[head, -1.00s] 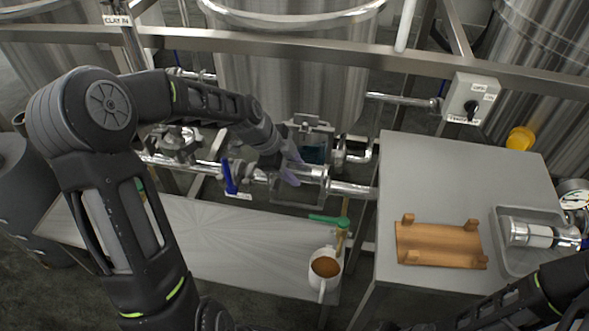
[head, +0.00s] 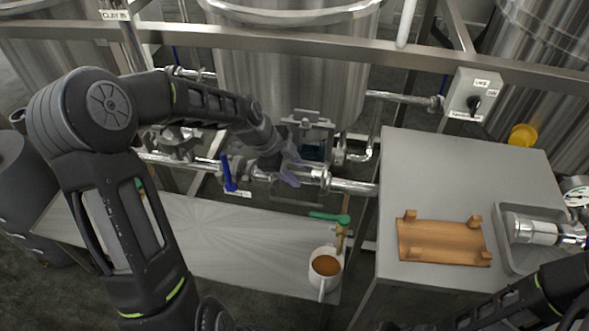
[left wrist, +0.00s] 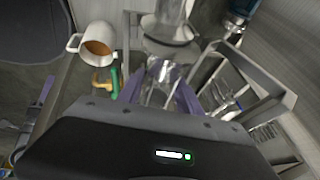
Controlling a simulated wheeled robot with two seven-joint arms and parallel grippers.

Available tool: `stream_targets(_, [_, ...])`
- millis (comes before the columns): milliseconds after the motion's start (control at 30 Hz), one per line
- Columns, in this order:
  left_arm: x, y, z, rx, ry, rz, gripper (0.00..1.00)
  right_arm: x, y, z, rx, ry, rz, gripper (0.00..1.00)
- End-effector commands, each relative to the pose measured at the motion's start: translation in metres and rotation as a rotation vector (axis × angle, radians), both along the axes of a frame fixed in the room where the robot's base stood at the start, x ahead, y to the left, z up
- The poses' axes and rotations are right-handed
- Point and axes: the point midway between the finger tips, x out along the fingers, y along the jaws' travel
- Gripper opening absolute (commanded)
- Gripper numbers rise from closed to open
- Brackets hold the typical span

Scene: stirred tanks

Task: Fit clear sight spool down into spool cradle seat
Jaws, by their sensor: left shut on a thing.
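My left gripper (head: 290,175) has purple fingers and is at the pipe line below the middle tank. In the left wrist view its fingers (left wrist: 161,98) are shut on the clear sight spool (left wrist: 158,82), a glassy, shiny tube. In the head view the fingers and wrist mostly hide the spool. It lies roughly level in the line, between the blue-handled valve side and the right-hand pipe (head: 353,187). The spool cradle seat is hidden behind the gripper, so I cannot tell how fully the spool sits in it. My right gripper is out of view.
A blue valve lever (head: 228,175) stands left of the gripper. A white mug (head: 324,283) of brown liquid and a green-handled valve (head: 330,217) are below. On the right table, a wooden rack (head: 443,243) with pegs is empty, beside a tray (head: 508,262) holding a metal-ended fitting (head: 533,232).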

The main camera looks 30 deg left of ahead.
Motion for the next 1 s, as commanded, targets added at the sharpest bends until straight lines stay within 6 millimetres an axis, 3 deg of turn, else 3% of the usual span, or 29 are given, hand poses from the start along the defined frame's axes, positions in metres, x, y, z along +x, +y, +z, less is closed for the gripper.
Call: stream_targets(1000, [0.001, 0.0, -0.025, 0.0, -0.002, 0.001, 0.0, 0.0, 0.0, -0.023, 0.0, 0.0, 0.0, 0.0])
